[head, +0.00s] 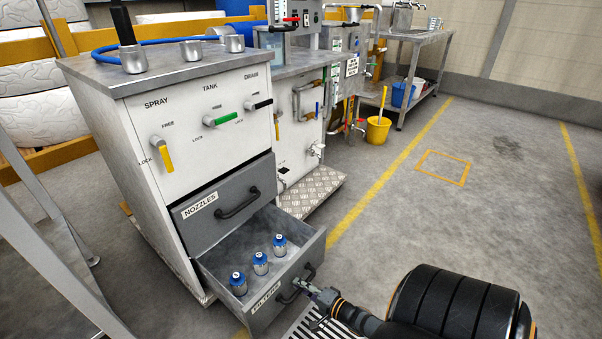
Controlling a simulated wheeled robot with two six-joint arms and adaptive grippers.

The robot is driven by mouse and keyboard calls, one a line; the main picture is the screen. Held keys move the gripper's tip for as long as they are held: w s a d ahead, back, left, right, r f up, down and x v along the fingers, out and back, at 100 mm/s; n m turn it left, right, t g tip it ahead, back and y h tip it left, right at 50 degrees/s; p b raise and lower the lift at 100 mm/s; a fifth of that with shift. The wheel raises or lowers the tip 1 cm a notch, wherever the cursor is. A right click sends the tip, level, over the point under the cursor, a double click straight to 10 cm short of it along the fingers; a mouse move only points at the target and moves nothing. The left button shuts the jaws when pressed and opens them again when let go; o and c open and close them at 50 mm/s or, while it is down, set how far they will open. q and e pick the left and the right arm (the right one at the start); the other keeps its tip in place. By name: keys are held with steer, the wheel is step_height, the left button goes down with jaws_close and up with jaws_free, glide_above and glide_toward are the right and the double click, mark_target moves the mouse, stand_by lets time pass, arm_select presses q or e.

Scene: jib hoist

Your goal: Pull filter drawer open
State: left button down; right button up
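The filter drawer (211,272), labelled FILTERS, is the lower grey drawer of a white cabinet and is pulled well out. Three blue-and-silver filters (260,263) stand upright in a row inside it. My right gripper (301,285) is at the dark bar handle (311,270) on the drawer's front, with its fingers closed around the bar; the fingertips are small and partly hidden. My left gripper is not in view.
The cabinet (210,145) has a NOZZLES drawer (222,208) above the open one and three valve levers. A checkered plate step (312,188) lies behind the open drawer. A yellow bucket (378,131) stands farther back. The floor to the right is clear.

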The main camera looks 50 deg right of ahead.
steer(key=shift+o, duration=0.9)
steer(key=shift+s, duration=0.2)
steer(key=a+v, duration=0.1)
steer(key=v, duration=1)
steer(key=shift+s+d, duration=0.3)
steer(key=shift+d, duration=0.15)
steer(key=shift+r, duration=0.1)
